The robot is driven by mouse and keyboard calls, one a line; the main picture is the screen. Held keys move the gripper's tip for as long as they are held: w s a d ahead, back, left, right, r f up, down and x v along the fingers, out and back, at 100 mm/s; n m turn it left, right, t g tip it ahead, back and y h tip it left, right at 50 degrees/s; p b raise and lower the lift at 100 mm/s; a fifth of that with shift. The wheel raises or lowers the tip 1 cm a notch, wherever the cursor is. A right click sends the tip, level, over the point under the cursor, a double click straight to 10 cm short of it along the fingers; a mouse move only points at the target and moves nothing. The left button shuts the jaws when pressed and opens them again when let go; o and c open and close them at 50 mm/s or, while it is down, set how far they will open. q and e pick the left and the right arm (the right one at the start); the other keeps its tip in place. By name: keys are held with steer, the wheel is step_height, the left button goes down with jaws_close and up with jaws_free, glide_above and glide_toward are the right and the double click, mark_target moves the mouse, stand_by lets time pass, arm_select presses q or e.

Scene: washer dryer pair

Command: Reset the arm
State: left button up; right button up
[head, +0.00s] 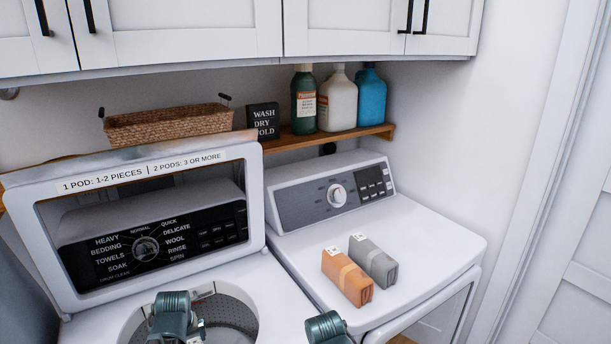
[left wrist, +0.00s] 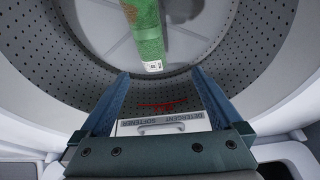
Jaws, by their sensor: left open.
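My left arm's teal wrist (head: 171,316) is over the open washer drum (head: 236,317); its fingers are hidden in the head view. In the left wrist view, my left gripper (left wrist: 160,74) is open, with its two fingers apart and nothing between them. A green rolled cloth (left wrist: 146,38) with a white tag lies inside the drum, beyond the fingertips and apart from them. A drawer marked detergent and softener (left wrist: 163,123) shows between the fingers, with a small red mark (left wrist: 162,104) by it. Another teal arm part (head: 327,328) shows at the bottom; my right gripper is not visible.
The washer lid (head: 255,190) stands raised. An orange folded cloth (head: 346,279) and a grey one (head: 374,262) lie on the dryer top (head: 430,235). A shelf (head: 340,134) holds bottles, a sign (head: 263,121) and a basket (head: 168,126). White cabinets (head: 180,28) hang above.

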arm_select(q)
steer(key=s+d+r+m+g+p, duration=0.1)
steer(key=s+d+r+m+p, duration=0.2)
steer(key=d, duration=0.5)
steer(key=s+d+r+m+g+p, duration=0.1)
steer(key=s+d+r+m+p, duration=0.2)
steer(key=s+d+r+p, duration=0.2)
steer(key=s+d+r+m+g+p, duration=0.1)
steer(key=s+d+r+m+p, duration=0.2)
steer(key=d+r+p, duration=0.4)
steer(key=s+d+p, duration=0.1)
steer(key=d, duration=0.4)
steer(key=shift+s+d+r+g+h+p, duration=0.2)
steer(key=shift+r+g+h+p, duration=0.1)
steer(key=shift+r+g+h, duration=0.1)
